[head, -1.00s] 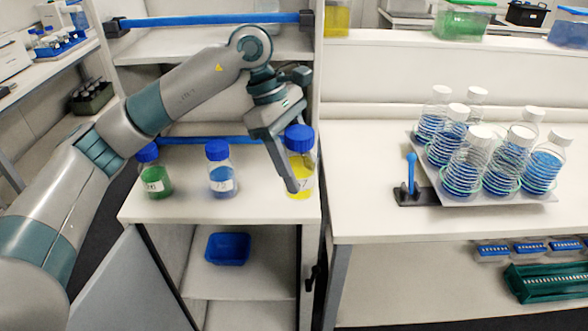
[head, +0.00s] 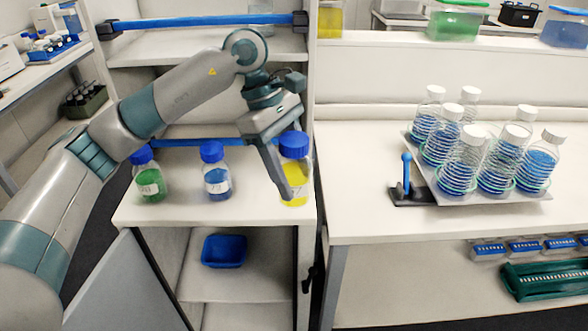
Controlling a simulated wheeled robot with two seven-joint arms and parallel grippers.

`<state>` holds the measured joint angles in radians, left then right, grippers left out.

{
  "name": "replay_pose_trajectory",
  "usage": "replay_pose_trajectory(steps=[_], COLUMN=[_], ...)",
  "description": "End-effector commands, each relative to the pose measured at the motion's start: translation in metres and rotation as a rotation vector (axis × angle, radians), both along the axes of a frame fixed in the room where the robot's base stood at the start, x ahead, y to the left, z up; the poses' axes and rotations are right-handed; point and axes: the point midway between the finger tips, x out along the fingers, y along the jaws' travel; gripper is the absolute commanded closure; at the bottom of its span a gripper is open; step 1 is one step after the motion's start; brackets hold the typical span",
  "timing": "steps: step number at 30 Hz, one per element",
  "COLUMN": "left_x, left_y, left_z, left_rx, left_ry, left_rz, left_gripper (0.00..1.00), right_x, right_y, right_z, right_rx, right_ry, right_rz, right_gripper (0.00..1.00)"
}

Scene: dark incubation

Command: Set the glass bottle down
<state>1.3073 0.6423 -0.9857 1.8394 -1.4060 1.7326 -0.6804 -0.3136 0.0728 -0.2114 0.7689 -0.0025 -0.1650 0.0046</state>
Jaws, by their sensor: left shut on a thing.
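A glass bottle with a blue cap and yellow liquid (head: 297,178) is upright at the right end of the left cabinet top. My left gripper (head: 288,190) reaches down to it from above and is shut on it. One finger shows in front of the glass; the other is hidden. The bottle's base appears at the level of the cabinet top, but I cannot tell for certain whether it touches. My right gripper is not in view.
A green-liquid bottle (head: 150,178) and a blue-liquid bottle (head: 216,175) stand to the left on the cabinet top (head: 180,213). Right, a shaker tray (head: 472,197) holds several flasks beside a blue-handled stand (head: 406,178). A blue bin (head: 223,251) sits on the shelf below.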

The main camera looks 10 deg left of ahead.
Motion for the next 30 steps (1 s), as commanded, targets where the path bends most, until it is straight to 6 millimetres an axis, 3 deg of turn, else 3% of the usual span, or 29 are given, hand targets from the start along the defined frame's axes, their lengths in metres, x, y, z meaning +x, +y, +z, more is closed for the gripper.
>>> replay_pose_trajectory(steps=[8, 21, 30], left_x=[-0.022, -0.083, -0.102], left_y=[0.013, 0.058, 0.073], left_z=[-0.038, -0.114, -0.132], left_rx=[0.003, 0.004, 0.001], left_ry=[0.004, 0.003, -0.001], left_rz=[-0.327, -1.066, -1.265], left_gripper=[0.84, 0.84, 0.84], right_x=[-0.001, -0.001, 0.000], right_y=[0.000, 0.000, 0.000], right_z=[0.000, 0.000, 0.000], right_rx=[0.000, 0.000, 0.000], right_ry=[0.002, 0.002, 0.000], right_rz=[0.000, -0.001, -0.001], right_gripper=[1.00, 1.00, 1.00])
